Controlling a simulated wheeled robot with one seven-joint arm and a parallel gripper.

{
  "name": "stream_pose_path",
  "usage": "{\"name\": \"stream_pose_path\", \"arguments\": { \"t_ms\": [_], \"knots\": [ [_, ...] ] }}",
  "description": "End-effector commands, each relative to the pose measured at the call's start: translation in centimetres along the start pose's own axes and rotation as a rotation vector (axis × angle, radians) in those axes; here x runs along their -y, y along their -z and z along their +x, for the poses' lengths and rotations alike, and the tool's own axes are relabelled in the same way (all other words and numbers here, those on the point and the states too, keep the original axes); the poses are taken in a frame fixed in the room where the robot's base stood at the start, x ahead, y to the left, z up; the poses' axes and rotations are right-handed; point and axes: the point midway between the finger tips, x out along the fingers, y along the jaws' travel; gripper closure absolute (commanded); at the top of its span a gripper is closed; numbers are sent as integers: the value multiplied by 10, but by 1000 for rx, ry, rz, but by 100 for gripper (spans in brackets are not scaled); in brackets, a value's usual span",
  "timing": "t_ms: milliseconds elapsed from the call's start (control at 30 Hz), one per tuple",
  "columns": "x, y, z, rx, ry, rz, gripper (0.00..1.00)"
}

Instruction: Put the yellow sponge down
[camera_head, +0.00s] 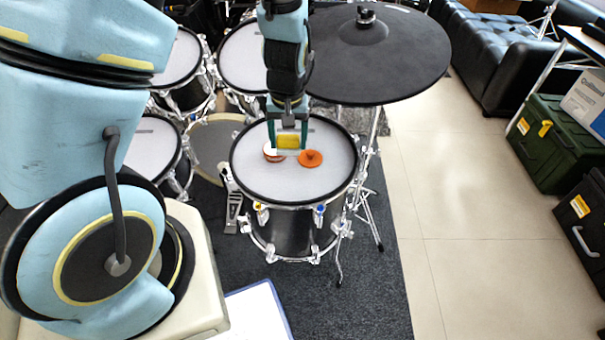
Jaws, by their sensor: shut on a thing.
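The yellow sponge (289,142) is a small yellow block between the fingers of my gripper (289,146). My gripper points down over the mesh drum pad (325,184) and is shut on the sponge. The sponge is over the middle of the pad; I cannot tell whether it touches the pad. An orange disc-like thing (310,158) lies on the pad just right of the gripper. A white and orange round thing (273,154) is at the left finger, partly hidden by it.
A dark cymbal pad (400,60) stands high at the back right, close to my arm. Other mesh pads (148,142) stand left and behind. The front of the near pad is bare.

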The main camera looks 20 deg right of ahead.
Motion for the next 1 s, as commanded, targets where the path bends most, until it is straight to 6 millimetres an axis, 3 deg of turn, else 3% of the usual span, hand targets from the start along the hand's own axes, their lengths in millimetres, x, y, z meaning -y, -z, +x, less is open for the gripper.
{"name": "stream_pose_path", "arguments": {
  "t_ms": [300, 467, 700, 1000],
  "knots": [
    [-3, -6, 47, 3, 1, 1, 96],
    [-3, -6, 59, 1, 1, 2, 96],
    [-4, -9, 90, 3, 1, 2, 96],
    [-5, -9, 98, 0, 0, 2, 96]
  ]
}}
